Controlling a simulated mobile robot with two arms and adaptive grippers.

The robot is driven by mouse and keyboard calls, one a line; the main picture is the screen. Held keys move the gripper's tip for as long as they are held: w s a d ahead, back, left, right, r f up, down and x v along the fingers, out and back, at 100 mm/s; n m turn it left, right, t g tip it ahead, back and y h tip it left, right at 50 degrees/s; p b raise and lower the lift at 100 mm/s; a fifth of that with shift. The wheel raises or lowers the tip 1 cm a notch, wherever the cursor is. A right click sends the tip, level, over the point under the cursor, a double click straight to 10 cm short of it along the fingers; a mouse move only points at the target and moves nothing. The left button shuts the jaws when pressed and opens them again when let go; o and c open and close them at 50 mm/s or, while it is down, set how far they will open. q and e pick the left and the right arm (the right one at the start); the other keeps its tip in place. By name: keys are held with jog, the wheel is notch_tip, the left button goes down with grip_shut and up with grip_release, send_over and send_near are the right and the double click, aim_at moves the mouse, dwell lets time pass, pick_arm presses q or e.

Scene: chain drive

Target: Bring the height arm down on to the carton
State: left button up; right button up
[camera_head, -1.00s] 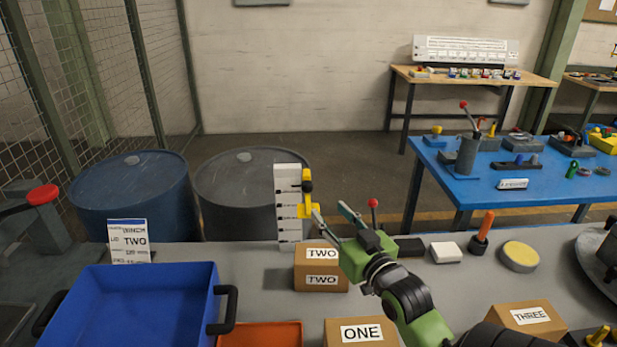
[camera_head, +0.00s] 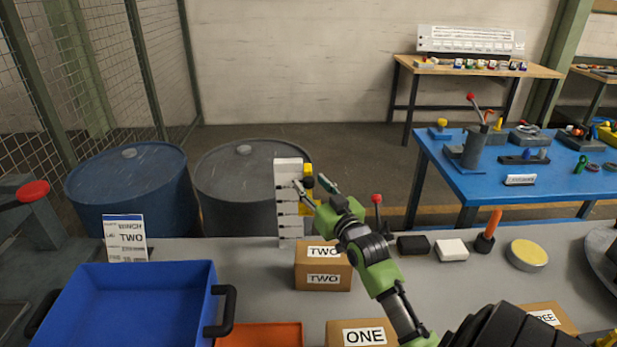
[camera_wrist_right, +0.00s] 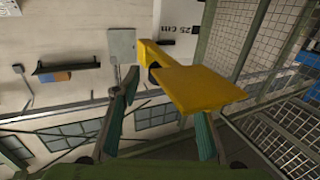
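The height gauge is a white upright scale (camera_head: 288,215) at the back of the grey bench. Its yellow height arm (camera_head: 308,171) with a black knob (camera_head: 308,182) sits high on the scale, well above the cartons labelled TWO (camera_head: 323,270). My right gripper (camera_head: 315,187) is open at the height arm, its fingers spread to either side of the knob. In the right wrist view the yellow arm (camera_wrist_right: 205,88) lies just beyond and partly across the open fingers; contact cannot be told. My left gripper is not in view.
A blue bin (camera_head: 130,310) and an orange tray (camera_head: 262,336) stand at the front left. A carton labelled ONE (camera_head: 362,333) is in front. A red-topped lever (camera_head: 377,199), a black block (camera_head: 413,246) and a white block (camera_head: 452,250) stand to the right.

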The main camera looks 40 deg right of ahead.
jog(key=shift+x, duration=0.95)
jog(key=shift+w, duration=0.3)
jog(key=shift+c, duration=0.7)
grip_shut()
notch_tip(320, 180, down, 5)
jog(key=shift+r+b, duration=0.1)
jog(key=shift+b, duration=1.15)
jog(key=shift+o, duration=0.7)
grip_release()
